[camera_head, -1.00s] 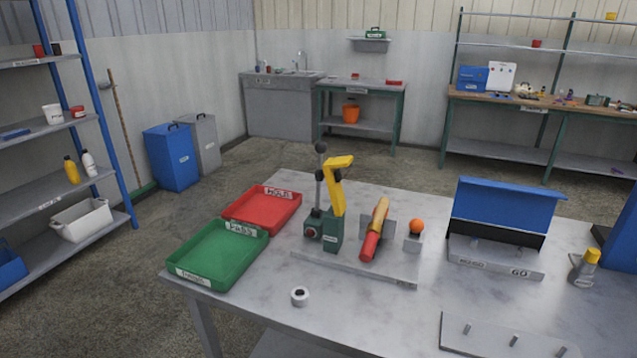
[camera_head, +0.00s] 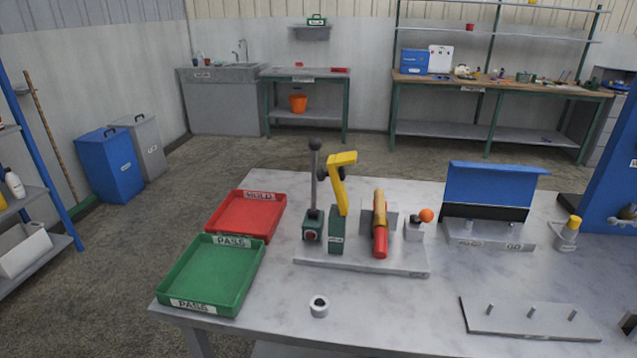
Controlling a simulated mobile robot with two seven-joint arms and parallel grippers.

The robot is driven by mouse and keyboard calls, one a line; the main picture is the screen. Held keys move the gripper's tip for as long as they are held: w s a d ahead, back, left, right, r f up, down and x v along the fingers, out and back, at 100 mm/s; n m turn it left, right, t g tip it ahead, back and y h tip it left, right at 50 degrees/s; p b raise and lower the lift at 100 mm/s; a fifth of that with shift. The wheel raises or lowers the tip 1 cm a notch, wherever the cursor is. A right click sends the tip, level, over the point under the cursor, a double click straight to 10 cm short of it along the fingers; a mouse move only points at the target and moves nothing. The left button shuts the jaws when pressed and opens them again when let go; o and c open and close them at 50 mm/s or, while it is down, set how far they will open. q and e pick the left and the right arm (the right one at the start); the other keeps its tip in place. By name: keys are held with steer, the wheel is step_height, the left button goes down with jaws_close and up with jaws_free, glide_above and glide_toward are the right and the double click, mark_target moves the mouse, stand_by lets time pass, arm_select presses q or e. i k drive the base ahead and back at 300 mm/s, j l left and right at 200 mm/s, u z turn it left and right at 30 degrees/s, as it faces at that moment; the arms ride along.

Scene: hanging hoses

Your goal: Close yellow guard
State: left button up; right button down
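The yellow guard (camera_head: 340,190) stands raised on a fixture at the middle of the table. Its arm rises from a green block (camera_head: 338,230), and its top bends over to the right. Beside it on the left is a grey lever (camera_head: 314,175) with a dark knob, upright on a green base with a red button (camera_head: 310,235). To the right on the same grey plate (camera_head: 365,261) lie a tan and red handle-like part (camera_head: 380,225) and an orange ball (camera_head: 426,215) on a small grey block. Neither of my grippers is in view.
A red tray (camera_head: 246,229) and a green PASS tray (camera_head: 180,264) lie left of the fixture. A white ring (camera_head: 319,306) lies in front. A blue-lidded box (camera_head: 490,190), a yellow-capped bottle (camera_head: 567,233) and a pegged plate (camera_head: 530,318) are at right.

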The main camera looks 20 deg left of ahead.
mark_target(336, 173)
steer(key=j+z, duration=0.1)
steer(key=j, duration=0.55)
steer(key=k+j+z, duration=0.1)
steer(key=j, duration=0.6)
